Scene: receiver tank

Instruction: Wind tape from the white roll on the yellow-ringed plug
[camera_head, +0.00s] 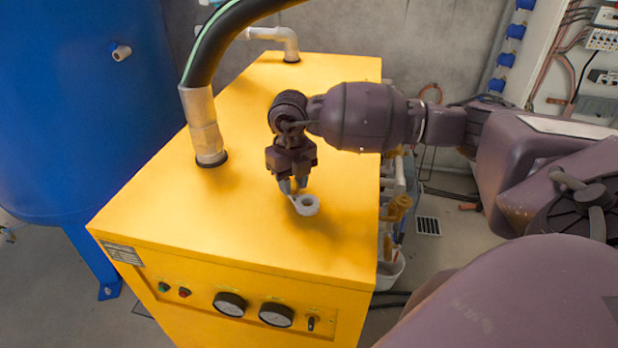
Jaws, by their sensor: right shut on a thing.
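The white roll (308,212) is a small ring with its hole showing, over the front right part of the yellow cabinet top. My right gripper (293,187) points down from above and is shut on the roll at its upper left edge. I cannot tell whether the roll touches the cabinet top or hangs just above it. I cannot make out a yellow-ringed plug in this view. My left gripper is not in view.
The yellow cabinet (180,215) has a thick black hose (215,40) in a metal pipe at its left and a grey elbow pipe (290,45) at its back. A blue tank (75,110) with a short pipe stub (121,52) stands left.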

